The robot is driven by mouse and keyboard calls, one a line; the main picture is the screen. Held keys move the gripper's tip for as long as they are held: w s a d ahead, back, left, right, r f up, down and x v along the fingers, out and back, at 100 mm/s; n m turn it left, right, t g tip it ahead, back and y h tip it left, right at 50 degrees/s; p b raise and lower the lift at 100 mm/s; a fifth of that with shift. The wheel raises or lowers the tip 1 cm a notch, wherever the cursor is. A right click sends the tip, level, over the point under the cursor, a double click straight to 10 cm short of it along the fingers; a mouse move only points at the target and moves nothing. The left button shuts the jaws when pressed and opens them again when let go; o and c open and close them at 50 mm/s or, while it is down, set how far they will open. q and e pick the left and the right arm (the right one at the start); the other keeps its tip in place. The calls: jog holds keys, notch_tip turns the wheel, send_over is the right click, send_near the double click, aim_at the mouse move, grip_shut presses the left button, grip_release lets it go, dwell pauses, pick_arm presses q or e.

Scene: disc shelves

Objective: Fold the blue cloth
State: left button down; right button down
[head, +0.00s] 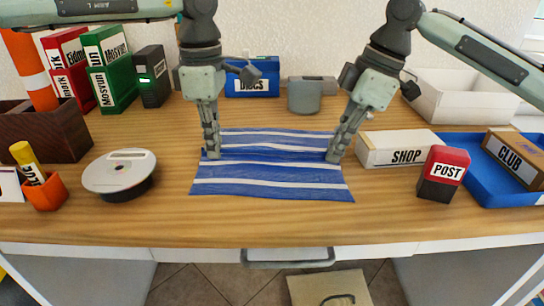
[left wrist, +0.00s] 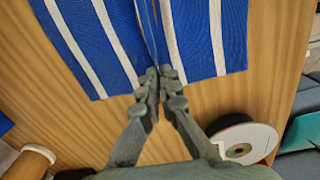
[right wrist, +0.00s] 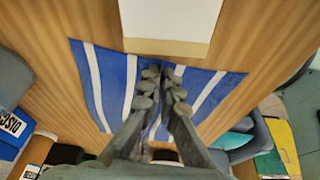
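The blue cloth (head: 270,185) with white stripes lies on the desk, with a raised crease running across its middle from side to side. My left gripper (head: 211,156) is at the cloth's left edge at this crease. In the left wrist view its fingertips (left wrist: 158,76) are close together with cloth pinched between them. My right gripper (head: 333,158) is at the cloth's right edge, at the other end of the crease. In the right wrist view its fingertips (right wrist: 162,76) are also close together on the cloth (right wrist: 118,80). The cloth between the fingertips is mostly hidden.
A disc spindle (head: 120,173) and an orange cup (head: 46,190) stand left. A grey cup (head: 304,97) is behind. The desk in front of the cloth is clear.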

dwell(0.4)
